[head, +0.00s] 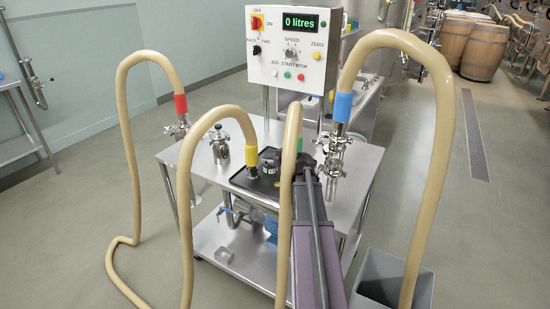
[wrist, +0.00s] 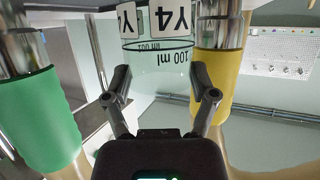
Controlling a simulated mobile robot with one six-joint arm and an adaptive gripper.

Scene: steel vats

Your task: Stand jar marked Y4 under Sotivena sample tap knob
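The clear glass jar marked Y4 (wrist: 157,57) shows at the top middle of the wrist view. Its lettering and 100 ml mark are upside down in that picture. My gripper (wrist: 160,80) has one finger against each side of the jar, and its tips appear closed on the glass. No Sotivena label or sample tap knob can be read in either view.
The steel trolley (head: 349,198) carries a black tray (head: 240,181) and a control box (head: 293,47). Looping beige hoses crowd it; green (wrist: 37,118) and yellow (wrist: 213,84) collars flank my gripper. A grey bin (head: 380,292) stands right.

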